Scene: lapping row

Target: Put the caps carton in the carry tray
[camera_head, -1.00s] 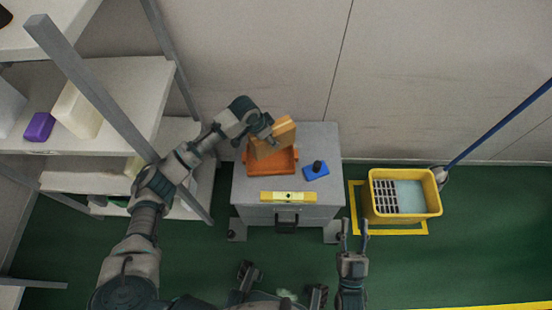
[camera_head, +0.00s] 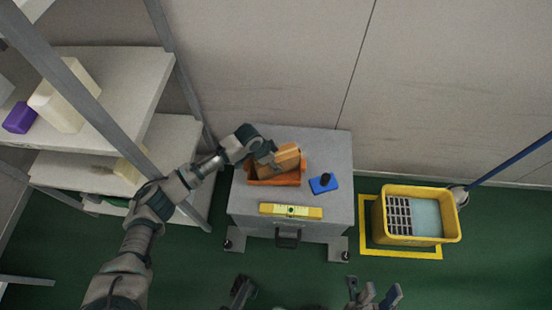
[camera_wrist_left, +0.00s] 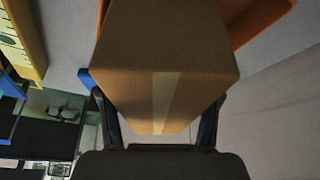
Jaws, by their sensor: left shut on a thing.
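The caps carton, a brown box (camera_head: 284,162), is tilted in my left gripper (camera_head: 267,154) at the orange carry tray (camera_head: 284,181) on the grey cabinet. Its lower part appears to be within the tray's outline; whether it touches the tray floor is hidden. In the left wrist view the carton (camera_wrist_left: 165,75) with its pale tape strip fills the space between the fingers, and part of the orange tray (camera_wrist_left: 262,22) shows behind it. My right gripper (camera_head: 374,291) is low in the head view, empty, with its fingers apart.
On the cabinet top (camera_head: 335,150) are a blue block with a dark knob (camera_head: 323,184) and a yellow level (camera_head: 290,211) at the front edge. A yellow bucket (camera_head: 450,232) stands on the floor at right. A shelf rack (camera_head: 125,85) stands at left.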

